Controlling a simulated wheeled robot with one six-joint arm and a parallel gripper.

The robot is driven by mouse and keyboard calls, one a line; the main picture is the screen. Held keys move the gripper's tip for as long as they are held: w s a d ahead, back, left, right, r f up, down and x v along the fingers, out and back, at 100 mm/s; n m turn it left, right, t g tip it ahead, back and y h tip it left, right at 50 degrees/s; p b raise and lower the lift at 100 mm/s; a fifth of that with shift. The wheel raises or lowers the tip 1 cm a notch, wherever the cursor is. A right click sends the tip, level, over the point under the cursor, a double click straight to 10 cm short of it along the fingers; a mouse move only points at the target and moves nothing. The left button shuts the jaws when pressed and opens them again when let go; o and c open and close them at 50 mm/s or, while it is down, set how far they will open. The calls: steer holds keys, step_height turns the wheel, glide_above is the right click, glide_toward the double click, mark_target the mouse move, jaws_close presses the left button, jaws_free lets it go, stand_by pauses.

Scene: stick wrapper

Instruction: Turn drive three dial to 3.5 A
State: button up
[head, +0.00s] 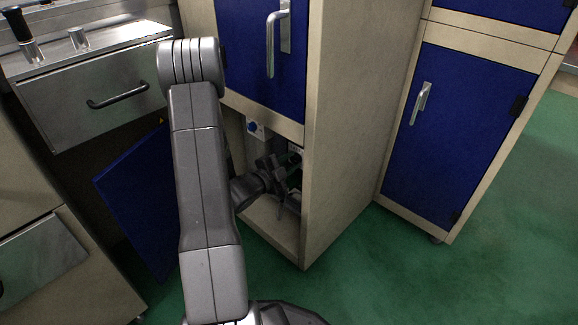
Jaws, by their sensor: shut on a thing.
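My gripper (284,166) reaches into the lower compartment of the cabinet and is shut at the front of a pale drive unit (296,151) on the right side. The dial between its fingers is hidden by the gripper. Another drive unit with a blue dial (252,127) shows to the left, higher up in the compartment. The dial scales and numbers are too small to read.
The cabinet's right side wall (345,140) stands close to my gripper. A closed blue door (262,60) is above. An open blue door (140,205) stands to the left, behind my arm. Green floor (385,265) is free on the right.

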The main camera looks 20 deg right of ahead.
steer(key=shift+m, duration=0.8)
steer(key=o, duration=1)
steer(key=shift+c, duration=0.2)
steer(key=p+v, duration=0.3)
steer(key=v, duration=1.1)
steer(key=shift+s+d, duration=0.1)
steer(key=shift+d, duration=0.1)
